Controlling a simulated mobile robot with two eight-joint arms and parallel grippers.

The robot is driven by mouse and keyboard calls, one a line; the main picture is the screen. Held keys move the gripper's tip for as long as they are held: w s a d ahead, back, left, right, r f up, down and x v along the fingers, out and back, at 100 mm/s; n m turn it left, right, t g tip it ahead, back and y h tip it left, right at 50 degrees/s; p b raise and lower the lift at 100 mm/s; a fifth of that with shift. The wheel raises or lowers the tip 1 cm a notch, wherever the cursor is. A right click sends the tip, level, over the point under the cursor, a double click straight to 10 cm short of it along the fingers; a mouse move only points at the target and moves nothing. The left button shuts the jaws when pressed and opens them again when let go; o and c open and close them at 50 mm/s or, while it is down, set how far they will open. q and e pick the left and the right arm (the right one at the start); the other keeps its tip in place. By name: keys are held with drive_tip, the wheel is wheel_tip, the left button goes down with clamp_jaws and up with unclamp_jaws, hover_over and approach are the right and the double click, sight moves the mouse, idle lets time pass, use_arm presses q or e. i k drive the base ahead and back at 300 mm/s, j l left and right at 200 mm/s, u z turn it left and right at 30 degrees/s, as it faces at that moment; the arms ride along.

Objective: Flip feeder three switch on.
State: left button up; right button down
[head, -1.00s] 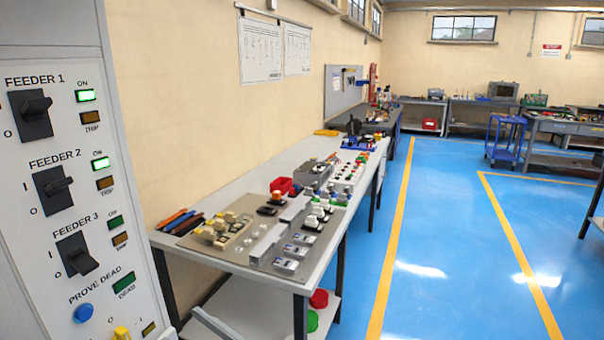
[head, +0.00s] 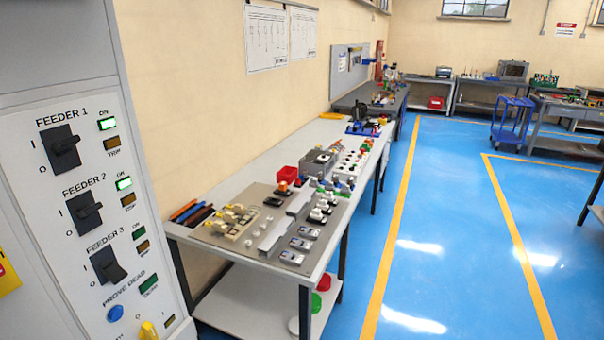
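The feeder three switch (head: 108,266) is a black toggle on the white panel (head: 60,215) at the left of the head view. Its lever points down toward the O mark. The green ON lamp (head: 139,233) beside it is dark, and so is the amber trip lamp (head: 143,246). The feeder one switch (head: 62,148) and feeder two switch (head: 84,208) sit above it, each with a brightly lit green ON lamp. Neither of my grippers shows in the head view.
Below feeder three are a blue button (head: 115,313), the dark green dead lamp (head: 148,283) and a yellow knob (head: 148,330). A workbench (head: 225,270) covered with parts stands right of the panel. The blue floor (head: 430,250) beyond it is clear. A blue cart (head: 511,122) stands farther back.

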sight(111, 271)
drive_tip(key=j+u, duration=0.2)
drive_tip(key=u, duration=1.05)
